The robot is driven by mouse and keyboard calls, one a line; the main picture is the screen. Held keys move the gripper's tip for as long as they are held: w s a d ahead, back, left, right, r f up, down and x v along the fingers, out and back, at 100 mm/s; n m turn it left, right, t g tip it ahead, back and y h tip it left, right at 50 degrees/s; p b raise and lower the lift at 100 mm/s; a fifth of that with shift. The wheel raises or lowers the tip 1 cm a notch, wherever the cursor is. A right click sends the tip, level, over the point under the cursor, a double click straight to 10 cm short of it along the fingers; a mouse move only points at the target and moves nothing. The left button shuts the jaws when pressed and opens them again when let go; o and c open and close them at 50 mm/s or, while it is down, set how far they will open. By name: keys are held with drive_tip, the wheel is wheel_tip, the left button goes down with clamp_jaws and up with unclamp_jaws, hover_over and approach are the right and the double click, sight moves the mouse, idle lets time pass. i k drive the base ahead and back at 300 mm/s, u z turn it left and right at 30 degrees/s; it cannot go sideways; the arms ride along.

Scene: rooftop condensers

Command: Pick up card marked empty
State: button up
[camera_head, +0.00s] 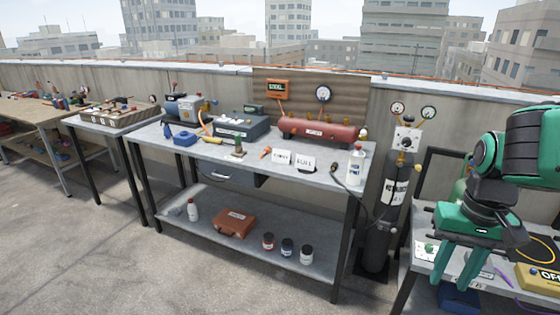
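Two small white cards stand side by side near the front edge of the middle workbench (225,160). The left card (282,157) has small dark lettering that looks like EMPTY, though it is blurred. The right card (305,163) reads FULL. My gripper (452,284) is green, at the lower right, far to the right of the cards. Its fingers point down with a gap between them, and I see nothing held. It hangs in front of the right-hand table.
A red tank (318,132) lies behind the cards, and a white bottle (356,164) stands to their right. A dark gas cylinder (383,215) stands between the bench and the right-hand table (424,238). The concrete floor in front (110,270) is clear.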

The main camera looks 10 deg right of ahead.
sight(280, 156)
drive_tip(key=z, duration=0.1)
drive_tip(key=i, duration=1)
drive_tip(key=u, duration=0.1)
